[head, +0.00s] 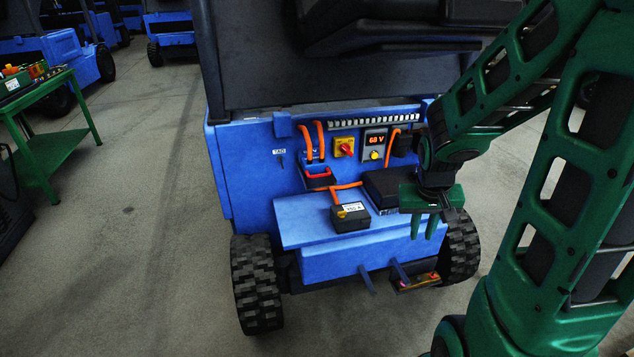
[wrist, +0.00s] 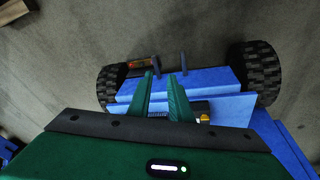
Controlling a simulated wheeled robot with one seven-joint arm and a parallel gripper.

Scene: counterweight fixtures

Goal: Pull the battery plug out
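A plug with a red handle (head: 317,173) sits in the blue truck's rear panel in the head view, with orange cables (head: 313,142) rising from above it. It looks seated in its socket. I cannot pick the plug out in the wrist view. My gripper (head: 424,229) points down to the right of the plug, near the right end of the blue ledge. In the wrist view its two green fingers (wrist: 161,78) stand apart with nothing between them, so it is open and empty.
A red switch (head: 344,147) and a 68 V display (head: 375,140) are above. A green table (head: 40,145) stands far left.

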